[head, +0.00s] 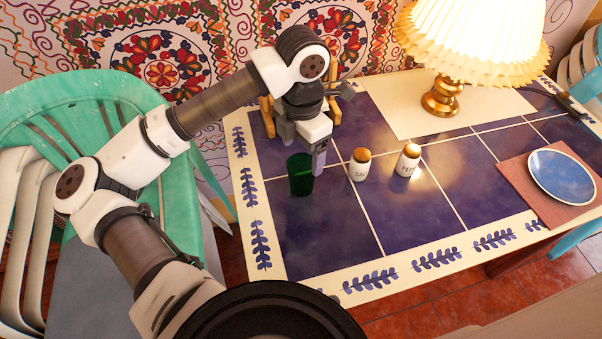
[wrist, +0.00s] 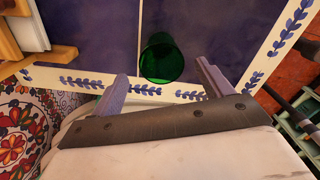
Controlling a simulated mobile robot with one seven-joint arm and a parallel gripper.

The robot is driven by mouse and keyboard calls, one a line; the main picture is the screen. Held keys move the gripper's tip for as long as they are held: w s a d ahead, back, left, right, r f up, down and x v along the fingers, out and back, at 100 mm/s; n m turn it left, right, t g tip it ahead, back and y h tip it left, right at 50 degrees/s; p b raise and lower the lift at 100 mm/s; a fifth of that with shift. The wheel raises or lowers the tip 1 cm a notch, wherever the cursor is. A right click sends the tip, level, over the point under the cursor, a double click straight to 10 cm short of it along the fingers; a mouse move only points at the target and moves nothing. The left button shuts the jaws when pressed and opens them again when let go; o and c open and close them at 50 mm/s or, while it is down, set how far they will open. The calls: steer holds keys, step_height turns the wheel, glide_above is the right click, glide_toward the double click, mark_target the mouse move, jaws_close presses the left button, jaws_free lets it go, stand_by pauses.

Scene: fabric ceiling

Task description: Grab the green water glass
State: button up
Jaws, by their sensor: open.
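The green water glass (head: 300,176) stands upright on the blue tiled table, near its left end in the head view. My gripper (head: 303,150) is just above and behind the glass in that view, pointing down, with one finger beside the glass's right edge. In the wrist view, the dark green glass (wrist: 162,58) lies ahead of the gap between the two spread fingers of my gripper (wrist: 163,84). The gripper is open and empty. Whether a finger touches the glass cannot be told.
A salt shaker (head: 359,165) and a pepper shaker (head: 407,161) stand right of the glass. A lamp (head: 441,98) is at the back, and a blue plate (head: 562,176) lies at the right. A wooden holder (head: 267,116) is behind my gripper. The front tiles are clear.

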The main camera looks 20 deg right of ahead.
mark_target(301, 173)
steer(key=shift+s+f+p, duration=0.1)
steer(key=shift+f+p, duration=0.95)
steer(key=shift+f, duration=2.95)
steer(key=shift+a, duration=0.1)
steer(key=c, duration=1.1)
steer(key=shift+r, duration=0.1)
